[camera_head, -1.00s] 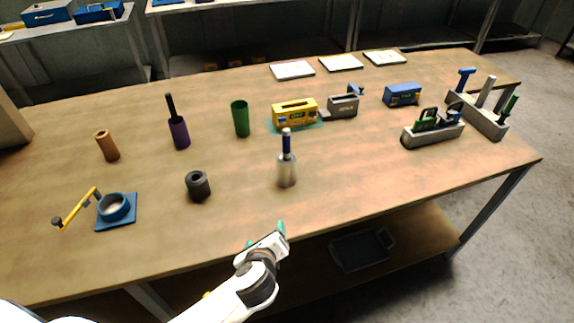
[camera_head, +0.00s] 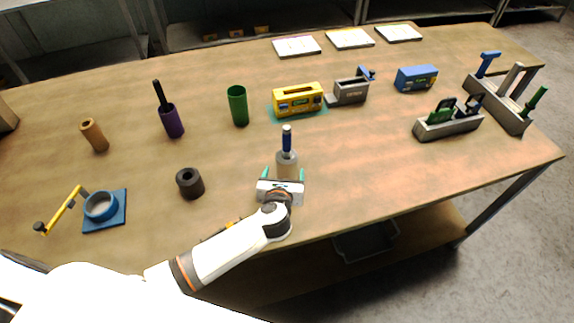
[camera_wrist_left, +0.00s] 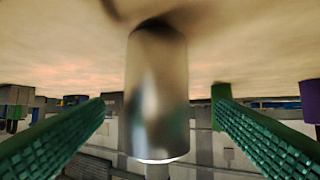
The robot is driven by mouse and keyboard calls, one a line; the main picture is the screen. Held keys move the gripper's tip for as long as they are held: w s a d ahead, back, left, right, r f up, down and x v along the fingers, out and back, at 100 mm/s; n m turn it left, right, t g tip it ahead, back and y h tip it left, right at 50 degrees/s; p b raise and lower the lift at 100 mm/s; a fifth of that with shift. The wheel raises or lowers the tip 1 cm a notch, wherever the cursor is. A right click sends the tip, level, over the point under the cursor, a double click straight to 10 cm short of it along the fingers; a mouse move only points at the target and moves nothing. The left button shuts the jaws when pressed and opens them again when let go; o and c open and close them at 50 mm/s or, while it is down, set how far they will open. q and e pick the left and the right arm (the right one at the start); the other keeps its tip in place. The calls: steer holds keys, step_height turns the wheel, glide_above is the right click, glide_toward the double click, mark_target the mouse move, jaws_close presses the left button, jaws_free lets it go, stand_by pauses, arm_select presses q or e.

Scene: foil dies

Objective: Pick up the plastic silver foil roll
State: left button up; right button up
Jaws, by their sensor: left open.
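The silver foil roll (camera_head: 287,160) stands upright near the front middle of the table, with a dark blue rod rising from its top. In the left wrist view the shiny silver cylinder (camera_wrist_left: 157,110) lies between the two green ridged fingers, with a gap on each side. My left gripper (camera_head: 283,174) is open at the roll's near side, its green fingertips to the left and right of it. The gripper body hides the roll's lower part in the head view. My right gripper is not in view.
A dark hollow cylinder (camera_head: 190,184) stands to the left of the roll. A green cup (camera_head: 238,106), a purple holder (camera_head: 171,121) and a yellow box (camera_head: 298,99) stand behind. A blue ring base (camera_head: 104,210) is at front left.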

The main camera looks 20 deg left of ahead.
mark_target(286, 172)
arm_select(q)
steer(key=x, duration=0.2)
steer(key=shift+w+f, duration=0.2)
steer(key=shift+w, duration=0.1)
steer(key=shift+x, duration=1)
steer(key=shift+w+f, duration=0.3)
steer(key=shift+w, duration=0.1)
steer(key=shift+s+r, duration=0.1)
steer(key=shift+c, duration=0.2)
steer(key=c, duration=1.1)
steer(key=shift+c, duration=0.2)
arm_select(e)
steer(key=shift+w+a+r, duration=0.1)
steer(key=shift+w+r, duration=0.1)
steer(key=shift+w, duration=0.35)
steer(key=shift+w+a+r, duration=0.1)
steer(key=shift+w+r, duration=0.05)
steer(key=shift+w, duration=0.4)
